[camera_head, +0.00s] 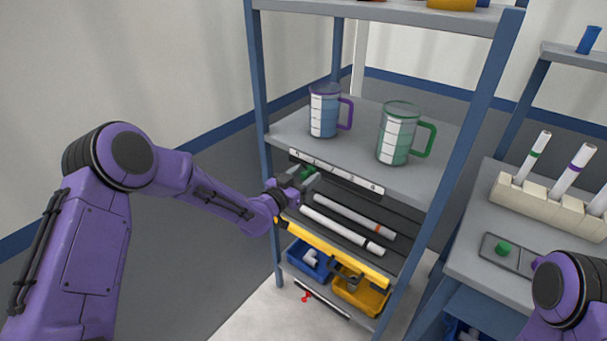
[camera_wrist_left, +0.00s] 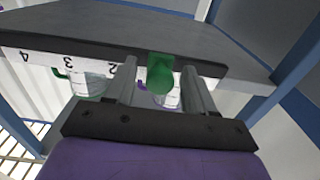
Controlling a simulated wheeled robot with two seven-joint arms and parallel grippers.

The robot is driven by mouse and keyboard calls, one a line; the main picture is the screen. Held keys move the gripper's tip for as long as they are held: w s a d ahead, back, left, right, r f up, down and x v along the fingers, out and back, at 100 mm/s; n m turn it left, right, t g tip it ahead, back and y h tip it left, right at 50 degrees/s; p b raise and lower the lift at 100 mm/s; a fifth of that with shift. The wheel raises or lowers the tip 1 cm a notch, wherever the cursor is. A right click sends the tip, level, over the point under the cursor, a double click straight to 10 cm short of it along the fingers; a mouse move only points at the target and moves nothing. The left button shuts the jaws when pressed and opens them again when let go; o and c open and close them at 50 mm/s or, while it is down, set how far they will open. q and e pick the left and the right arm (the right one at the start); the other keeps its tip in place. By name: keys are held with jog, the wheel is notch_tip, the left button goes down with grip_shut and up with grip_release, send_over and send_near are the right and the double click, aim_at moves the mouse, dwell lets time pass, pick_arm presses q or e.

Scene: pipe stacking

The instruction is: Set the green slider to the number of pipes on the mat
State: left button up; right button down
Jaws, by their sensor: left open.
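The green slider (camera_head: 307,171) sits near the left end of a white number strip (camera_head: 340,175) on the shelf's front edge. My left gripper (camera_head: 303,182) is open at the slider. In the left wrist view the green slider (camera_wrist_left: 160,74) stands between the two open fingers (camera_wrist_left: 160,88), with a gap on each side. The numbers 2, 3 and 4 show upside down to its left; the number at the slider is hidden. Two white pipes lie side by side on the dark mat (camera_head: 325,232) below: one with an orange band (camera_head: 340,214), one with a black band (camera_head: 335,228).
A purple-handled measuring jug (camera_head: 324,112) and a green-handled one (camera_head: 397,135) stand on the shelf above. Blue (camera_head: 308,262) and yellow (camera_head: 362,292) bins sit below. A rack (camera_head: 545,207) holding marked tubes and a panel with a green knob (camera_head: 504,248) are at right.

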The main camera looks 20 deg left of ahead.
pick_arm(q)
grip_shut()
jog(key=d, duration=0.2)
jog(key=s+d+b, duration=0.1)
jog(key=d, duration=0.1)
jog(key=s+d, duration=0.1)
jog(key=d, duration=0.1)
jog(key=shift+a, duration=0.2)
grip_release()
jog(key=b, duration=0.3)
send_near(330, 177)
jog(key=v, duration=0.4)
jog(key=shift+s, duration=0.25)
